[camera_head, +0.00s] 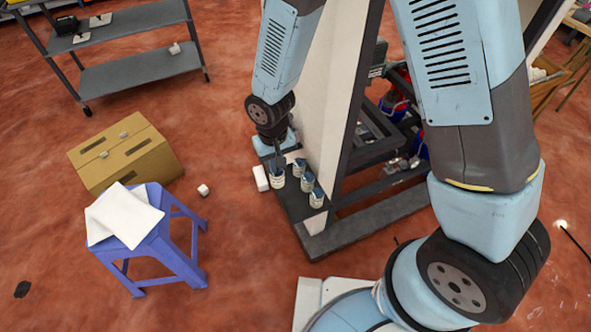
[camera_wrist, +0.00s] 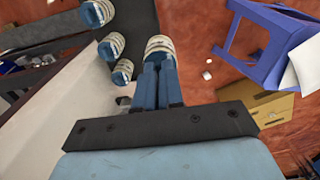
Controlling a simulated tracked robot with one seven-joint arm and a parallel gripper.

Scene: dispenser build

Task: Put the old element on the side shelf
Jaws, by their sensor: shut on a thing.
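My gripper (camera_wrist: 158,88) points down beside the white panel, over the dark side shelf (camera_head: 296,208). Its blue fingers are shut on a pale cylindrical element (camera_head: 278,180), which also shows in the wrist view (camera_wrist: 160,46). This element is roughly upright at the stool side of the shelf; I cannot tell whether it touches the shelf. Similar pale elements with blue tops stand in a row closer to the panel, among them a near one (camera_head: 317,198) and a middle one (camera_head: 306,181). No mark tells old from new.
The white panel (camera_head: 335,90) rises close beside the shelf. A white block (camera_head: 261,178) is at the shelf's left edge. A blue stool (camera_head: 165,245) with white sheets, a cardboard box (camera_head: 125,155) and a grey rack (camera_head: 135,72) stand left. Red floor between is mostly clear.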

